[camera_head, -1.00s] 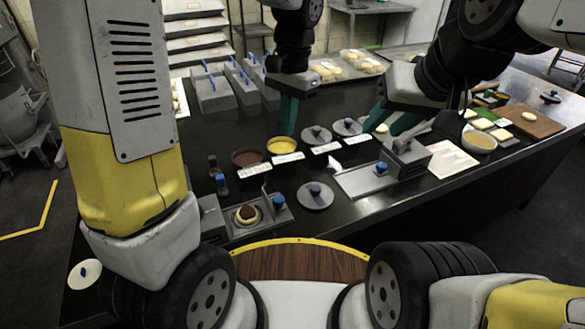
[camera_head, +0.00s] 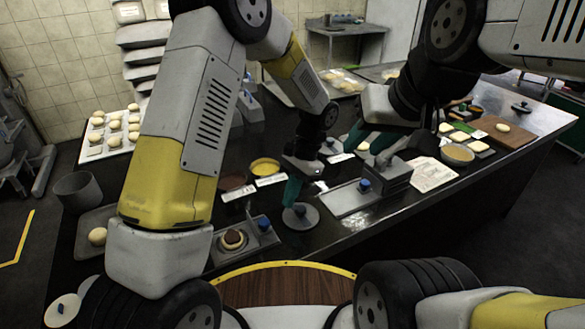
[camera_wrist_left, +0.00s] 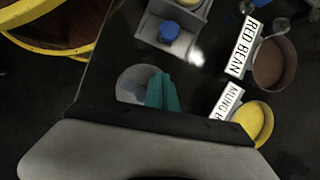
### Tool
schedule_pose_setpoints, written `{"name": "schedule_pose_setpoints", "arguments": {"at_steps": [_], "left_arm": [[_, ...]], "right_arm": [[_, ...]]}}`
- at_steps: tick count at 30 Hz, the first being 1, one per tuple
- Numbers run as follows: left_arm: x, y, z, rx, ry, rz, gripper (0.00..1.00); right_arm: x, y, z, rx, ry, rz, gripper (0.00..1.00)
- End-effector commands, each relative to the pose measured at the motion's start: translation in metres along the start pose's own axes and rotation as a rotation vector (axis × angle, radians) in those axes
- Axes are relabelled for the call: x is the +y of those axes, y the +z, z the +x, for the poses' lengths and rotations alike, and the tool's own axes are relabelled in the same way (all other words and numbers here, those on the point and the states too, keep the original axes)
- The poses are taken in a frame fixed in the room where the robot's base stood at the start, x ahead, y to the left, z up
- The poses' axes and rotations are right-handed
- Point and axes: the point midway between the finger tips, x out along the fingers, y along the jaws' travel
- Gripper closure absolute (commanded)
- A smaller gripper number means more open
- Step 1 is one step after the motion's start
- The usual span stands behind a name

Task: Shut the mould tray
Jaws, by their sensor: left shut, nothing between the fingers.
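A grey mould tray (camera_head: 215,252) sits at the table's front edge with a round, dark-centred bun (camera_head: 233,240) in it. A block with a blue knob (camera_head: 264,224) is at its right end. The blue knob also shows in the left wrist view (camera_wrist_left: 170,31), where the tray is cut off at the top. My left gripper (camera_head: 291,198) points down, shut and empty, right of this knob. Its teal fingers (camera_wrist_left: 163,92) overlap a round grey disc (camera_wrist_left: 136,84); contact is unclear. My right gripper (camera_head: 372,142) hangs open and empty farther back, above the right-hand metal press.
A metal press with a flat plate (camera_head: 345,199) stands right of the disc. Red bean (camera_head: 234,183) and yellow mung bowls (camera_head: 264,166) with label cards are behind. A bowl (camera_head: 457,154) and cutting board (camera_head: 503,133) are at right.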

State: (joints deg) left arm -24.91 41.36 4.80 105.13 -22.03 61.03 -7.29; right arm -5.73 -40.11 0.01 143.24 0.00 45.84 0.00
Motion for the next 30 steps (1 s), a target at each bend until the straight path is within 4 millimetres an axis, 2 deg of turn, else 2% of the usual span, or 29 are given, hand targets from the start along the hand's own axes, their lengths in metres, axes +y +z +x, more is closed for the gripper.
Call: {"name": "schedule_pose_setpoints", "arguments": {"at_steps": [3, 6, 12, 26, 30], "left_arm": [[0.000, 0.001, 0.025, -0.004, 0.001, -0.001, 1.00], [0.000, 0.018, 0.028, -0.001, 0.000, -0.002, 1.00], [0.000, 0.035, 0.035, 0.001, 0.000, -0.001, 1.00], [-0.001, 0.041, 0.037, 0.000, 0.000, -0.002, 1.00], [-0.007, 0.065, 0.046, -0.001, 0.000, -0.004, 1.00]], "right_arm": [[0.000, 0.000, 0.000, 0.000, 0.000, 0.000, 0.64], [0.000, 0.000, 0.000, 0.000, 0.000, 0.000, 0.64], [0.000, 0.000, 0.000, 0.000, 0.000, 0.000, 0.64], [0.000, 0.000, 0.000, 0.000, 0.000, 0.000, 0.64], [0.000, 0.000, 0.000, 0.000, 0.000, 0.000, 0.64]]}}
